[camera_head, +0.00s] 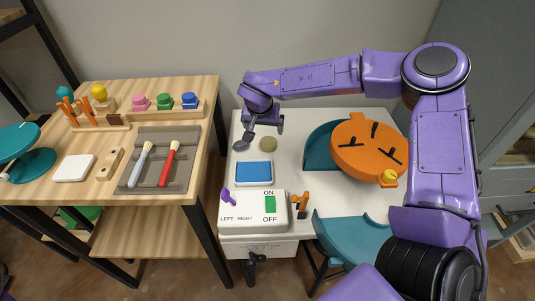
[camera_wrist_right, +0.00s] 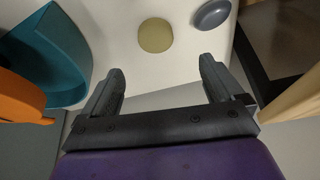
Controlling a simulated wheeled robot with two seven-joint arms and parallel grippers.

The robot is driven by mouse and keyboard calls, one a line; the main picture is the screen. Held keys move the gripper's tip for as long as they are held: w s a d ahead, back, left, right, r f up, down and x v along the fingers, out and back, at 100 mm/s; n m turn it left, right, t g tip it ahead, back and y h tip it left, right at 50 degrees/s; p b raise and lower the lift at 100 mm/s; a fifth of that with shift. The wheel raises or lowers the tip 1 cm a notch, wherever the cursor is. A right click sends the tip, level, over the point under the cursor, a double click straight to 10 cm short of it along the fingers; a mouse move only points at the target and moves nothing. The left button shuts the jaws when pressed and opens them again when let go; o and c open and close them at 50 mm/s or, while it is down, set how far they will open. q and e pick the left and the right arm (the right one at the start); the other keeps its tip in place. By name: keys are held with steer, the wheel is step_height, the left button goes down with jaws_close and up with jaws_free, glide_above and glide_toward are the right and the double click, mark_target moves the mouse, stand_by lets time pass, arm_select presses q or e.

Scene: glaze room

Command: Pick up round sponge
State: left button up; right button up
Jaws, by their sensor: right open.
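The round sponge is a small olive-tan disc (camera_head: 268,144) lying flat on the white top of the wheel table, behind the blue pad. It also shows in the right wrist view (camera_wrist_right: 155,35), beyond and roughly between the fingertips. My right gripper (camera_head: 265,126) is just behind the sponge, above the white surface, with its jaws apart. In the right wrist view the gripper (camera_wrist_right: 161,68) has nothing between its fingers, and the sponge is clear of both. My left gripper is not in view.
A grey oval piece (camera_head: 241,145) lies left of the sponge. A blue pad (camera_head: 254,172) sits in front. An orange wheel head (camera_head: 366,150) in a teal basin (camera_head: 318,150) stands to the right. A wooden table (camera_head: 105,190) with brushes and tools is at left.

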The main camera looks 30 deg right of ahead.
mark_target(268, 141)
steer(key=x, duration=1)
steer(key=shift+s+d+f, duration=0.2)
steer(key=shift+d+f, duration=0.1)
steer(key=shift+f, duration=0.05)
steer(key=shift+r, duration=0.1)
steer(key=shift+c, duration=0.5)
steer(key=c, duration=1.1)
steer(key=shift+s, duration=0.1)
step_height(268, 141, up, 3)
steer(key=shift+f, duration=0.1)
steer(key=s+a+r, duration=0.8)
steer(key=s+r, duration=0.2)
steer(key=s, duration=0.1)
steer(key=shift+s+p, duration=0.3)
steer(key=shift+p, duration=0.05)
